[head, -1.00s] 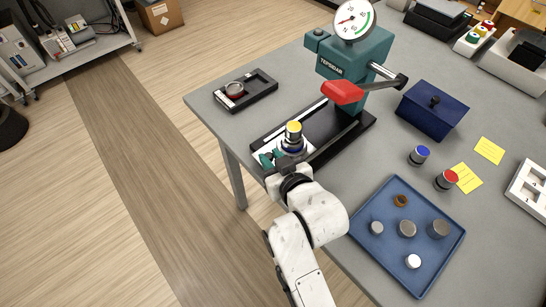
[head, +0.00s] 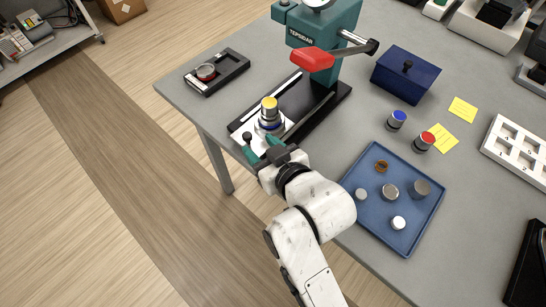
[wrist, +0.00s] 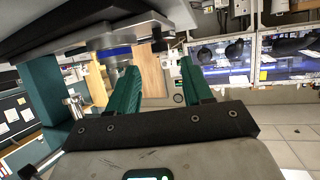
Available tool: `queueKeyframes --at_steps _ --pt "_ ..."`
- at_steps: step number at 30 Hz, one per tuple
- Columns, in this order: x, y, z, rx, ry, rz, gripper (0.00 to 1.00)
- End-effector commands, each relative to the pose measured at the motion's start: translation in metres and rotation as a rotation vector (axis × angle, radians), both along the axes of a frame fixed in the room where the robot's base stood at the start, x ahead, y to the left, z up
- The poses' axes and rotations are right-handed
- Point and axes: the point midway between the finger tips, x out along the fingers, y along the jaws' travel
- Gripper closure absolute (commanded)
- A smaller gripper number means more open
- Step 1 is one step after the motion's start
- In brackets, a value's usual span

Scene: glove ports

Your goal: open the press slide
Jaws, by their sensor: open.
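The press (head: 327,55) is teal with a red lever pad (head: 313,60) and a long black base. The press slide (head: 262,127) is a pale plate at the near end of that base. It carries a blue-ringed stack with a yellow top (head: 269,104). My gripper (head: 262,149) is open at the slide's near edge, with teal fingers apart. In the wrist view my gripper (wrist: 158,78) shows an empty gap, with a blue ring (wrist: 115,53) under a pale edge beyond the fingers. Whether the fingers touch the slide, I cannot tell.
A blue tray (head: 352,200) with several small cylinders lies right of my arm. A black holder (head: 232,68) sits at the left table corner. A dark blue lidded box (head: 405,78) and two capped cylinders stand to the right. Open floor lies left of the table.

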Motion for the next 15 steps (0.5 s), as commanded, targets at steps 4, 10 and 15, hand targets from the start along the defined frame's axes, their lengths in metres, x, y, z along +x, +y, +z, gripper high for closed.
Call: queueKeyframes --at_steps 4,10,15 --pt "-0.02 -0.015 0.009 0.0 0.0 0.0 0.5" --pt "-0.036 -0.027 0.018 0.001 0.001 0.0 0.5" --pt "-0.04 -0.03 0.021 -0.001 -0.001 0.0 0.5"
